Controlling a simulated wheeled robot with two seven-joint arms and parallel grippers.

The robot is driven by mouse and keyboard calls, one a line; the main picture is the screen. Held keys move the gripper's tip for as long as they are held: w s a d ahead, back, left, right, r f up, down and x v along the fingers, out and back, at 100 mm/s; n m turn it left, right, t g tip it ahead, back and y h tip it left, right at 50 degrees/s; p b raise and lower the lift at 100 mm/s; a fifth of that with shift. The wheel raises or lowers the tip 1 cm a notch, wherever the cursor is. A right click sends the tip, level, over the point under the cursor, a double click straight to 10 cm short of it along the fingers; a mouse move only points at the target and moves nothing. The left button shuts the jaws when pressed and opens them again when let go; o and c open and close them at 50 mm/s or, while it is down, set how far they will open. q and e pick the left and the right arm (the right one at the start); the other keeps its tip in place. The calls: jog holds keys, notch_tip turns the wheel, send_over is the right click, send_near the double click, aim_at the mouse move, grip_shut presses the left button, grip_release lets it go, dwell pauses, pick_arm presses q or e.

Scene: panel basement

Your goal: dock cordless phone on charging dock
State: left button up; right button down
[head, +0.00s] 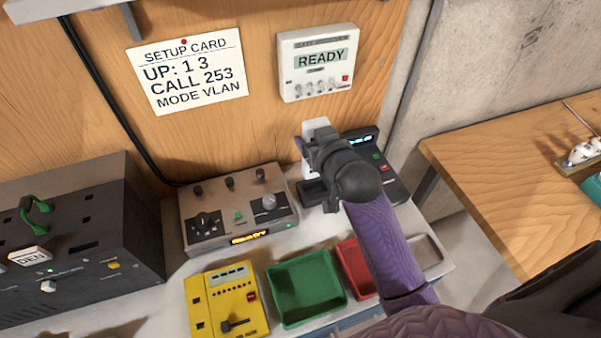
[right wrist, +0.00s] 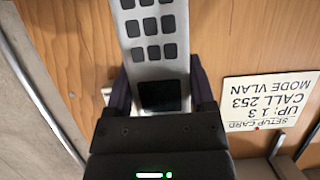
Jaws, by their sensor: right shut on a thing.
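The cordless phone is pale, with dark keys and a dark screen, and shows close up in the right wrist view (right wrist: 157,60). In the head view its white body (head: 317,128) stands up behind my right gripper (head: 310,150). My right gripper is shut on the phone, with one finger on each side in the right wrist view (right wrist: 160,90). The black dock (head: 390,180), with a blue-lit display, stands on the bench below and behind the gripper. My gripper and arm hide part of it. I cannot tell whether phone and dock touch. My left gripper is not in view.
A grey console (head: 240,215) stands left of the dock. A yellow device (head: 225,300), green tray (head: 305,288) and red tray (head: 355,265) lie in front. A READY panel (head: 318,62) and setup card (head: 187,72) hang on the wooden wall.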

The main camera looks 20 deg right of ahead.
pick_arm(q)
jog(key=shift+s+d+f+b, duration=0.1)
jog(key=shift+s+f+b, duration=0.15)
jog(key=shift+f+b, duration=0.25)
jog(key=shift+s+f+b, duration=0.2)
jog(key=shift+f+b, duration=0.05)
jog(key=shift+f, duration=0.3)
pick_arm(e)
jog(key=f, duration=0.6)
jog(key=shift+s+d+f, duration=0.2)
jog(key=shift+f, duration=0.15)
jog(key=shift+f, duration=0.1)
grip_release()
jog(key=shift+r, duration=0.2)
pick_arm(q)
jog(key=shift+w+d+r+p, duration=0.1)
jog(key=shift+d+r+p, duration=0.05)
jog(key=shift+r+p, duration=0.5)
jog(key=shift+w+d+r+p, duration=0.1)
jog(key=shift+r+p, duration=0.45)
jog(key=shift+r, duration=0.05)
pick_arm(e)
jog(key=v, duration=1.2)
jog(key=shift+f, duration=0.15)
